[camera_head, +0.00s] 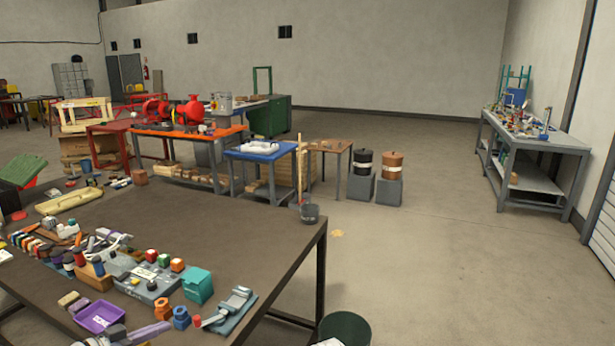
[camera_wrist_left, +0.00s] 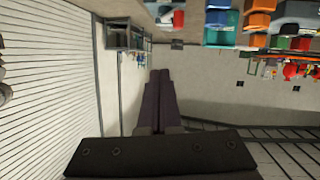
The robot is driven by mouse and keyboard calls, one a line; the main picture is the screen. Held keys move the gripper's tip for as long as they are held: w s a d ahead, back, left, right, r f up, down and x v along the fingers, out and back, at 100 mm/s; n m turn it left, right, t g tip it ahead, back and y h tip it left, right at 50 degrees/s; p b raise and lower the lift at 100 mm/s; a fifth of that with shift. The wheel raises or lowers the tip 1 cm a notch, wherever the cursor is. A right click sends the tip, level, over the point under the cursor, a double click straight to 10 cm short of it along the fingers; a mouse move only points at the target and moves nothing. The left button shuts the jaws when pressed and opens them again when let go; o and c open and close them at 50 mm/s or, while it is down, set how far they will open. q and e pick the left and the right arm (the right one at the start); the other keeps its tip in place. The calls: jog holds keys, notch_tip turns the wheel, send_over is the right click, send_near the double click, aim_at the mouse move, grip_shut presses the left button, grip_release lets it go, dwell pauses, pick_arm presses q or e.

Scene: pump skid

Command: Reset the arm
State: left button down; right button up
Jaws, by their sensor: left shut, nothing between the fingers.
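My left gripper (camera_wrist_left: 160,76) shows in the left wrist view, its two dark purple-grey fingers side by side and touching along their length. It is shut and holds nothing. The fingers point away from the camera, with open air around their tips. The wrist picture is turned over, so the objects of the room hang along its top edge. My right gripper is not in view.
The floor (camera_head: 440,270) to the right is clear.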

pick_arm(q)
jog(key=s+d+f+g+b, duration=0.15)
jog(key=d+f+g, duration=0.25)
jog(key=d+f, duration=0.4)
jog(key=s+d+f+g+b, duration=0.15)
jog(key=d+f+g, duration=0.35)
jog(key=d, duration=0.6)
jog(key=s+d+f+n+g+y+b, duration=0.1)
jog(key=s+d+f+g+y+b, duration=0.2)
jog(key=s+d+f+y+b, duration=0.5)
notch_tip(320, 180, up, 13)
jog(key=s+d+y+p, duration=0.1)
jog(key=d+p, duration=0.1)
jog(key=p, duration=1.6)
jog(key=shift+d, duration=0.1)
